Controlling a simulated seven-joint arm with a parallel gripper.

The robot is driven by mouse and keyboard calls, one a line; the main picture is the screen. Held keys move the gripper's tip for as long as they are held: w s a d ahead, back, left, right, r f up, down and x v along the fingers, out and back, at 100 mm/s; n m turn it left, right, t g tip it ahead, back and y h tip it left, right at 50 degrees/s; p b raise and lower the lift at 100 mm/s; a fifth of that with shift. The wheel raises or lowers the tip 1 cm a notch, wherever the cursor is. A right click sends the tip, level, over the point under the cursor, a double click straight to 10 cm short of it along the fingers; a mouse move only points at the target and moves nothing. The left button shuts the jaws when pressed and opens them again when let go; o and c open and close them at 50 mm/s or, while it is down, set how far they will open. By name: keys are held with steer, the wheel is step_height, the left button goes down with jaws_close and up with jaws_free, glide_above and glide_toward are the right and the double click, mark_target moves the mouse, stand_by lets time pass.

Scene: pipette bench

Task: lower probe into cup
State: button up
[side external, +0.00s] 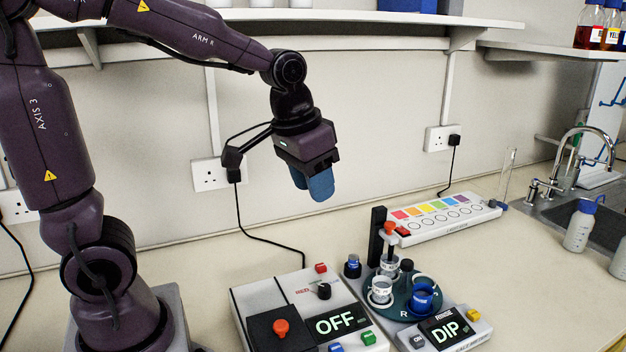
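The dip unit (446,332) stands at the lower right, its display reading "DIP". Its round dark-green carousel (405,310) holds a white cup (381,291) at the front left, another white cup (389,266) behind it and a blue cup (423,299) at the right. A black post (377,237) rises behind, with a red-topped arm (391,229) over the rear white cup. The probe tip is too small to make out. My gripper (313,186) hangs high to the left of the post, touching nothing. Its blue fingers overlap in this view, so their gap is hidden.
A device (300,315) reading "OFF", with red, blue and green buttons, stands left of the dip unit. A small dark bottle (352,267) stands between them. A colour-chart strip (440,218) lies behind. Sink and bottles are at right. The air around my gripper is clear.

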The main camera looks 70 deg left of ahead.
steer(key=shift+o, duration=0.3)
steer(key=shift+o, duration=1.2)
steer(key=shift+f, duration=0.1)
steer(key=n+g, duration=0.3)
steer(key=n, duration=0.9)
glide_toward(390, 223)
step_height(390, 223, down, 9)
steer(key=shift+a+f, duration=0.1)
steer(key=shift+a, duration=0.05)
